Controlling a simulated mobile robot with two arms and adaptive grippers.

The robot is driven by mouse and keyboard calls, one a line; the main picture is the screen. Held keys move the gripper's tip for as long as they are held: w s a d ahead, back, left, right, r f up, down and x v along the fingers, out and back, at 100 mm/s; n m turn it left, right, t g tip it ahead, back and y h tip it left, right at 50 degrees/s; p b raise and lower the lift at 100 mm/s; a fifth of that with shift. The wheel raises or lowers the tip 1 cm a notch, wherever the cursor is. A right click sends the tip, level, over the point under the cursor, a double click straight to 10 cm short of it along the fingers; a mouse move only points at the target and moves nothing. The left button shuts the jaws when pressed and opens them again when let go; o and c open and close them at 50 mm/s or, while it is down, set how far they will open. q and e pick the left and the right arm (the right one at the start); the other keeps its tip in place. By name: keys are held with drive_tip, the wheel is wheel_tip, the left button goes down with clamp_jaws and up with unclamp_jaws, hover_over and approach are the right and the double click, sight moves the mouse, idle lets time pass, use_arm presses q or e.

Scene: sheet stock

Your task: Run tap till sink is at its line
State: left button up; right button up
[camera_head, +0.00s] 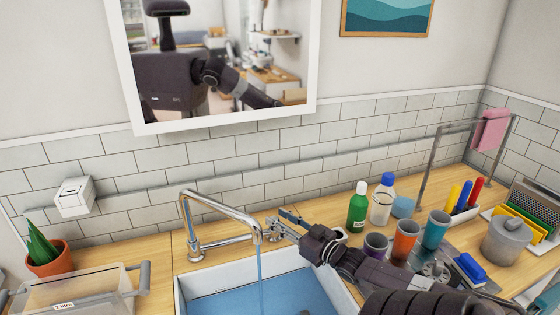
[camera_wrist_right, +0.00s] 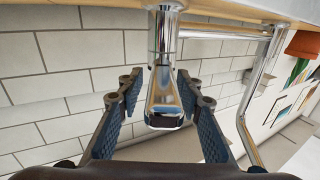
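The chrome tap (camera_head: 222,208) arches over the sink, and a blue stream of water (camera_head: 260,275) falls from its spout. The white sink (camera_head: 200,278) holds blue water (camera_head: 225,303); its near part is cut off by the frame, and I cannot make out a fill line. My right gripper (camera_head: 283,224) is at the tap's handle, right of the spout. In the right wrist view, its blue-padded fingers (camera_wrist_right: 160,85) are apart on either side of the chrome handle (camera_wrist_right: 165,98), with a visible gap on the left. My left gripper is not in view.
A green bottle (camera_head: 358,208), a white bottle with blue cap (camera_head: 382,200) and several cups, including an orange one (camera_head: 405,240), stand right of my right arm. A clear bin (camera_head: 75,295) and potted plant (camera_head: 48,258) are at left. A mirror (camera_head: 220,128) hangs above.

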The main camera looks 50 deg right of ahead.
sight(280, 223)
wheel_tip(280, 223, up, 8)
drive_tip(key=shift+s+r, duration=0.1)
drive_tip(key=shift+r, duration=0.05)
idle(0.3)
